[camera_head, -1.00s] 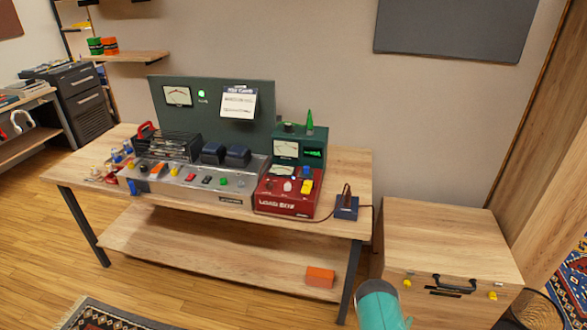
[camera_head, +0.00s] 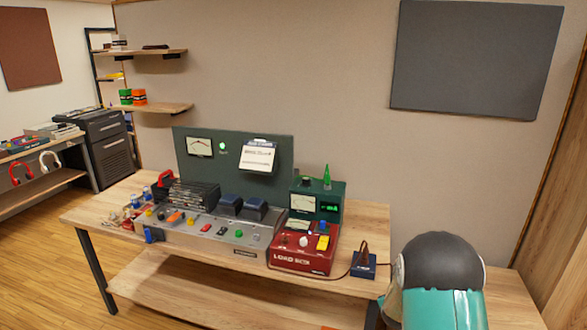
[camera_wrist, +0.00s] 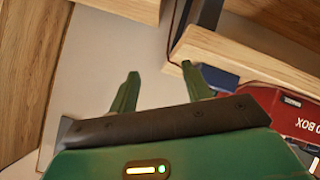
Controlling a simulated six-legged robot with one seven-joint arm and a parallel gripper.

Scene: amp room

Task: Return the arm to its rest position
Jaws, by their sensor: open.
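My gripper (camera_wrist: 160,90) shows in the wrist view as two green fingers standing well apart, with nothing between them. It is open and empty. In the wrist view the wooden workbench edge (camera_wrist: 240,58) and part of the red load box (camera_wrist: 295,112) lie to its right. The gripper itself is not seen in the head view.
The workbench (camera_head: 85,212) carries a grey panel unit (camera_head: 205,240), the red load box (camera_head: 300,262), a green meter box (camera_head: 330,208) and a small blue block (camera_head: 363,268). A dark wall panel (camera_head: 475,58) hangs behind. Open floor (camera_head: 50,265) lies at left.

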